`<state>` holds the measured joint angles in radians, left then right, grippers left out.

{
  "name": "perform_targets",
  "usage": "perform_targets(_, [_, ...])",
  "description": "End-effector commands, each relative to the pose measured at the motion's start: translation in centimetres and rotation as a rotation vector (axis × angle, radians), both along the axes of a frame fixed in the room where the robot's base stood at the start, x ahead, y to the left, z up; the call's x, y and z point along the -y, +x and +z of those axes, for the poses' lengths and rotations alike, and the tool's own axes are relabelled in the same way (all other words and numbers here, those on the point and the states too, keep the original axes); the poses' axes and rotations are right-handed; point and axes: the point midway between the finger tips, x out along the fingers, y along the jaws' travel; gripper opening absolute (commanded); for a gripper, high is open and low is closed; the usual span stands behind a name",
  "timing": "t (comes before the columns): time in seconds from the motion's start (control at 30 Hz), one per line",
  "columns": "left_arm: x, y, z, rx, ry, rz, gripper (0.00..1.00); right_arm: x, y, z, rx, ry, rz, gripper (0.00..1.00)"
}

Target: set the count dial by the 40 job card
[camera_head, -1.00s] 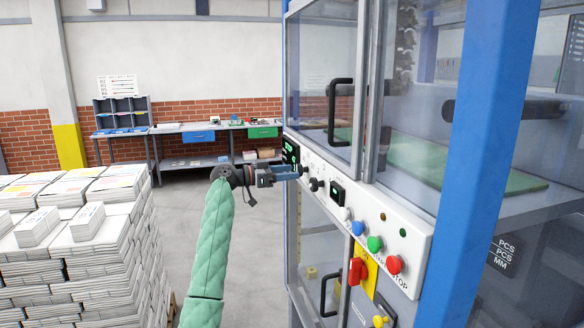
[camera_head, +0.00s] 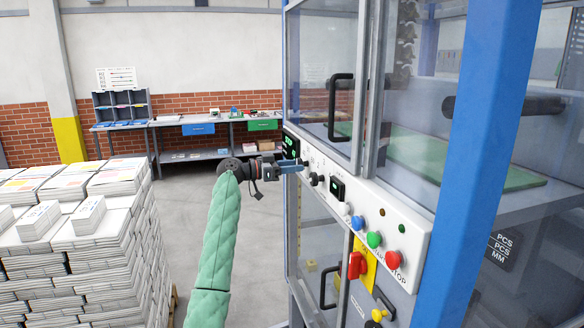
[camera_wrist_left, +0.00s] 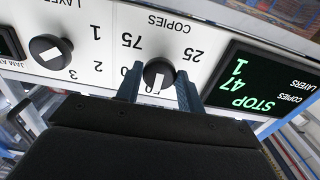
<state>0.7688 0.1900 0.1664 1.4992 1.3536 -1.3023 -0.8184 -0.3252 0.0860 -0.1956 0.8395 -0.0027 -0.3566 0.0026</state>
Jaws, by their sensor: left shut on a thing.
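The copies dial (camera_wrist_left: 158,78) is a black round knob with a white pointer bar on the white control panel (camera_wrist_left: 212,28). The wrist view shows the panel upside down; 25 and 75 are legible beside the dial and another number is partly hidden. My left gripper (camera_head: 298,165) is shut on the dial; its blue fingers flank the knob in the wrist view (camera_wrist_left: 157,90). The green display (camera_wrist_left: 252,88) reads STOP, 47 and 1, with COPIES and LAYERS labels. I cannot make out a 40 job card. My right gripper is not in view.
A layers knob (camera_wrist_left: 50,52) sits beside the copies dial. Coloured push buttons (camera_head: 375,239) and a red switch (camera_head: 356,264) are lower on the panel. Stacked newspapers (camera_head: 75,235) stand at left. A bench (camera_head: 225,127) with a pigeonhole rack (camera_head: 121,105) is behind. Floor between is clear.

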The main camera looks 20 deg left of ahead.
Motion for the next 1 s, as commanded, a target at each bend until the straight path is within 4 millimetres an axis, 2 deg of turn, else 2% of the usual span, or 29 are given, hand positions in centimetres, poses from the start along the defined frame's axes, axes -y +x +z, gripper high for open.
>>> perform_targets(0.2, [-0.1,0.0,-0.2,-0.04,-0.028,0.0,0.15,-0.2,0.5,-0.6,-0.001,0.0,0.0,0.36])
perform_targets(0.3, [0.0,0.0,-0.3,-0.083,-0.057,0.0,0.15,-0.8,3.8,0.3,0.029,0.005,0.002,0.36])
perform_targets(0.57, [0.0,0.0,-0.3,-0.256,-0.174,0.001,0.15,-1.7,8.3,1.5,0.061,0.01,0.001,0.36])
perform_targets(0.8, [0.0,-0.1,-0.1,-0.446,-0.303,0.0,0.15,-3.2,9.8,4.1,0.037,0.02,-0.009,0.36])
perform_targets(1.0, [0.0,-0.1,0.1,-0.595,-0.404,0.002,0.15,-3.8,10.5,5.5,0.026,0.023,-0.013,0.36])
